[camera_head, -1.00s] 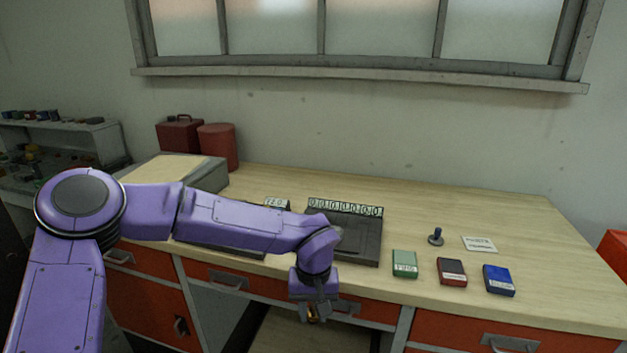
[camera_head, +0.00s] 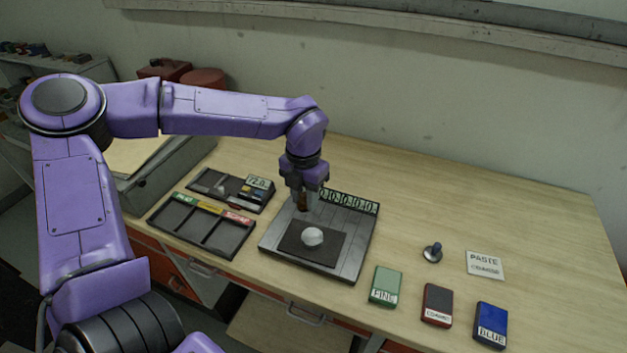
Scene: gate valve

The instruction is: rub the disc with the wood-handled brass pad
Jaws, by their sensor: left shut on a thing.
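A pale, round disc (camera_head: 313,237) lies on a dark mat in the grey tray (camera_head: 351,259) on the bench. My left gripper (camera_head: 303,204) is above the back left part of this tray, behind the disc. It points down and is shut on a small brown thing, which looks like the handle of the wood-handled brass pad (camera_head: 302,203). The pad's brass face cannot be made out. The held thing appears apart from the disc. My right gripper is not in view.
A three-slot tray (camera_head: 203,228) with coloured labels and a dark tray with a display (camera_head: 260,184) stand left. Green (camera_head: 386,284), dark red (camera_head: 437,304) and blue (camera_head: 490,324) blocks, a small knob (camera_head: 433,252) and a paste card (camera_head: 485,264) lie right. The back right bench is clear.

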